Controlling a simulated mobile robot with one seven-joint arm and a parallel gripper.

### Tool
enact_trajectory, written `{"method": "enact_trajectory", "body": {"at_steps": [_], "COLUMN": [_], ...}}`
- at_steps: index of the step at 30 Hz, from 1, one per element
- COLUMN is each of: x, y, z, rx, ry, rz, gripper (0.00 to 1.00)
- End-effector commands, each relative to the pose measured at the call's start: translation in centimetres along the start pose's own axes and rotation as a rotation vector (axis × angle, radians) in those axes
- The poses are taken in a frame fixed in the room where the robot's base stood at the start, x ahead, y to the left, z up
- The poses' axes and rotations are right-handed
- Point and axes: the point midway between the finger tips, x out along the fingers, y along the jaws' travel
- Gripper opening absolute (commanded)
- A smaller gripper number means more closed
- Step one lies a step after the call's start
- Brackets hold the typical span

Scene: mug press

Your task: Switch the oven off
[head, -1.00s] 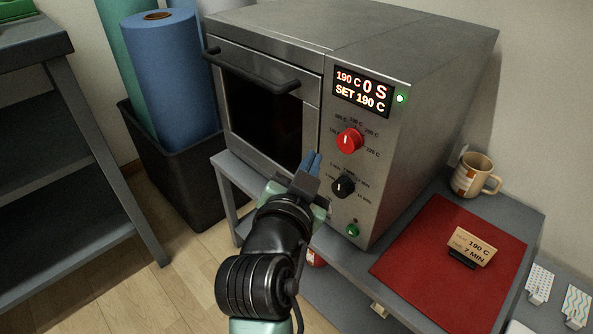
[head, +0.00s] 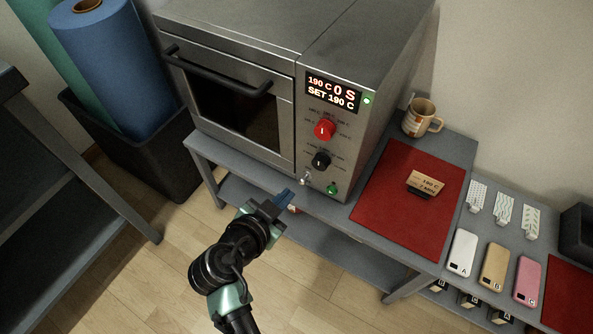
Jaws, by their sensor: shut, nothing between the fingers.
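The grey oven (head: 230,60) stands on a grey bench, its door shut. Its display (head: 333,91) reads 190 C, 0 S and SET 190 C. A green light (head: 366,100) glows beside the display. Below it are a red knob (head: 325,129), a black knob (head: 320,160) and a green button (head: 332,189) low on the panel. A small light-coloured toggle (head: 305,178) seems to sit left of the button. My gripper (head: 286,196) has blue fingertips, is shut and empty, and is in front of the oven's lower panel, apart from it.
A red mat (head: 400,225) with a sign (head: 424,183) lies right of the oven, and a mug (head: 420,117) stands behind it. Phone cases (head: 494,267) lie farther right. A dark bin with a blue roll (head: 115,60) is at left. Floor is free in front.

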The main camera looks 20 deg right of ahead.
Motion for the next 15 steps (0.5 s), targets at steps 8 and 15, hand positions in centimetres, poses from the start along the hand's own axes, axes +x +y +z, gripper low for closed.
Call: {"method": "enact_trajectory", "body": {"at_steps": [8,15], "x": [0.2,3.3], "y": [0.0,0.0], "z": [0.1,0.2], "rx": [0.0,0.002], "ry": [0.0,0.001], "rz": [-0.001,0.001], "gripper": [0.0,0.0]}}
